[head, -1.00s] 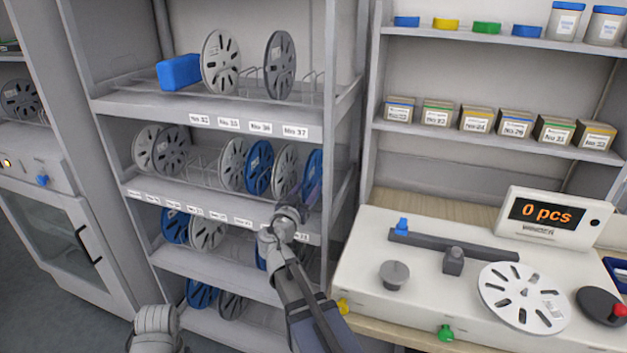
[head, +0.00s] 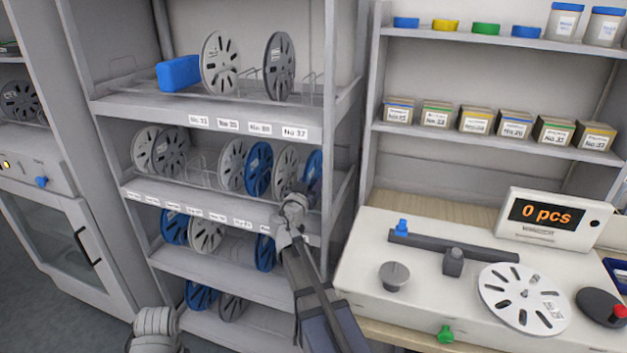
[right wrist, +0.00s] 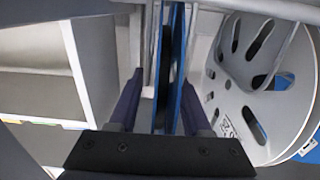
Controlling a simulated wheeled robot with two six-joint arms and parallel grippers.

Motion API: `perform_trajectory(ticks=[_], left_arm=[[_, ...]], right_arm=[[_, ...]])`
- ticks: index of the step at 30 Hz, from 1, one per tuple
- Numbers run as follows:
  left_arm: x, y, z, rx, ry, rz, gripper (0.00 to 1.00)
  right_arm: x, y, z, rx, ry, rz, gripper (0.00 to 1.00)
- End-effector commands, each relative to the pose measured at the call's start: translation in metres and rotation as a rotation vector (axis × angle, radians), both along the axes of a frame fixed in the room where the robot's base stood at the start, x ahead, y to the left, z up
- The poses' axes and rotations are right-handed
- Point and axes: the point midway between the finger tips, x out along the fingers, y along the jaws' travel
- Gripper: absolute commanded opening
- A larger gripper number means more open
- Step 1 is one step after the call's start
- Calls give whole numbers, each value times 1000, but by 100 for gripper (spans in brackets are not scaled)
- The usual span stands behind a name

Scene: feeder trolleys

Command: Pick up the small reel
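A blue reel (head: 314,168) stands upright at the right end of the second shelf. In the right wrist view the blue reel (right wrist: 177,70) shows edge-on between my fingers. My right gripper (head: 304,188) is at the front of that shelf, partly hiding the reels behind it. In its wrist view the right gripper (right wrist: 160,95) is open, one finger on each side of the blue reel, the right finger nearer to it. I cannot tell whether either touches. I cannot tell from size which reel is the small one. My left gripper's fingers are out of sight.
A white reel (right wrist: 240,75) stands close to the right finger in the wrist view. Other reels share the rack (head: 225,210). A counting machine (head: 440,290) with a white reel (head: 524,298) on it stands at the right.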

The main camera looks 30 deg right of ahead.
Motion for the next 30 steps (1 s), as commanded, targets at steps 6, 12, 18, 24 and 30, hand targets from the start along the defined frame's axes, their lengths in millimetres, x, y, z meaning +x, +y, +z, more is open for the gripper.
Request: perform_trajectory(ticks=[6,12,18,24,30], left_arm=[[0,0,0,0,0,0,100],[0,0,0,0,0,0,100],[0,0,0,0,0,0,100],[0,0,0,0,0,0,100],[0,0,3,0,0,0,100]], right_arm=[[0,0,0,0,0,0,22],[0,0,0,0,0,0,0],[0,0,0,0,0,0,0],[0,0,0,0,0,0,0],[0,1,3,0,0,0,0]])
